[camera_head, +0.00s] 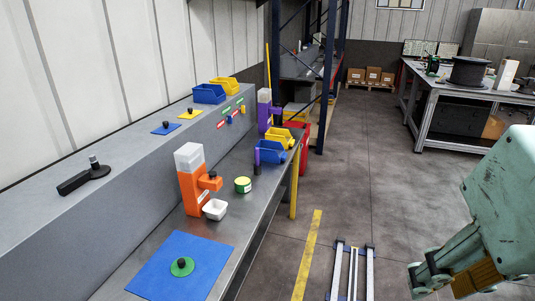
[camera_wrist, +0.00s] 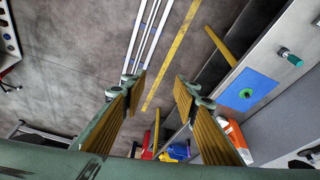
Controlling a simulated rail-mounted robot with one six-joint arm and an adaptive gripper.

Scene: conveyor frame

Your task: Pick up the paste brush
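I cannot tell for sure which object is the paste brush. A slim upright object with a purple top and dark lower part (camera_head: 257,160) stands on the bench beside the blue bin, behind a round green-lidded tub (camera_head: 243,185). A small teal-and-black object (camera_wrist: 290,57) lies on the bench at the upper right of the wrist view. My gripper (camera_wrist: 158,90) is open, with nothing between its fingers, over the floor. In the head view my gripper (camera_head: 440,280) is at the lower right, well away from the bench.
The bench holds an orange-and-white dispenser (camera_head: 192,185), a white bowl (camera_head: 214,210) and a blue mat (camera_head: 160,270) with a green disc. Blue (camera_head: 271,152) and yellow bins stand farther back. A black-handled tool (camera_head: 85,178) lies on the raised ledge. Floor rails (camera_head: 352,270) lie between bench and gripper.

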